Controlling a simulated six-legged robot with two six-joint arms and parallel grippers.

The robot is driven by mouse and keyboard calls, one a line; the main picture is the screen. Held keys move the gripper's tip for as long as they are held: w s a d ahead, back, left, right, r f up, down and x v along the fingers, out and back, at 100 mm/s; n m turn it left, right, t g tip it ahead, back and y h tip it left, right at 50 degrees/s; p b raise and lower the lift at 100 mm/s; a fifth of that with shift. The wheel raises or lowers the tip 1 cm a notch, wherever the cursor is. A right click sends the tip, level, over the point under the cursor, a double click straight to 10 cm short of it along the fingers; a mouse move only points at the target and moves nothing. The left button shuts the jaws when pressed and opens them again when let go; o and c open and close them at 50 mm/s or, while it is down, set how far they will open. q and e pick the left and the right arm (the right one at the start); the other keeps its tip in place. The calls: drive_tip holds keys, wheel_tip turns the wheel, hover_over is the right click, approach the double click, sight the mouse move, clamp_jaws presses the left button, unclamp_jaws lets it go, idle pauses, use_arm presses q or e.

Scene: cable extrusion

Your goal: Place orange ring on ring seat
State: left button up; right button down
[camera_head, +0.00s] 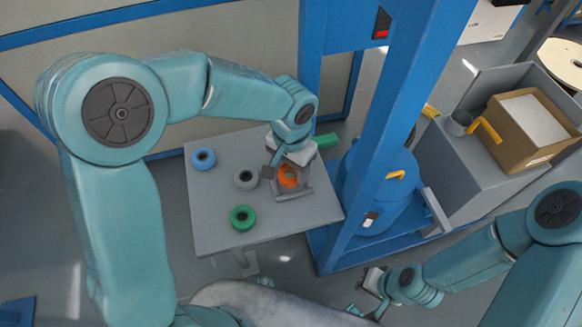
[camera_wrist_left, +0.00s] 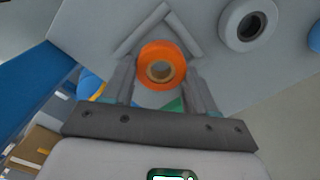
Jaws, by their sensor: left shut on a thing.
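The orange ring (camera_head: 288,178) is between the fingers of my left gripper (camera_head: 287,172), which is shut on it. In the left wrist view the orange ring (camera_wrist_left: 149,53) shows its round face and tan core, between the two fingers (camera_wrist_left: 160,85). The grey ring seat (camera_head: 294,194) is at the table's right side, right around the ring in the head view. Its V-shaped walls (camera_wrist_left: 139,29) frame the ring in the wrist view. I cannot tell whether the ring touches the seat. My right gripper (camera_head: 369,293) is low at the right, away from the table; its jaws are unclear.
The grey table (camera_head: 215,225) holds a blue ring (camera_head: 203,159), a grey ring (camera_head: 246,179) and a green ring (camera_head: 242,217), left of the seat. A blue post (camera_head: 385,130) and a blue barrel (camera_head: 385,190) stand right of the table.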

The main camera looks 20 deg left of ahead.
use_arm(q)
drive_tip(key=shift+f, duration=0.3)
drive_tip(key=shift+f+b, duration=0.55)
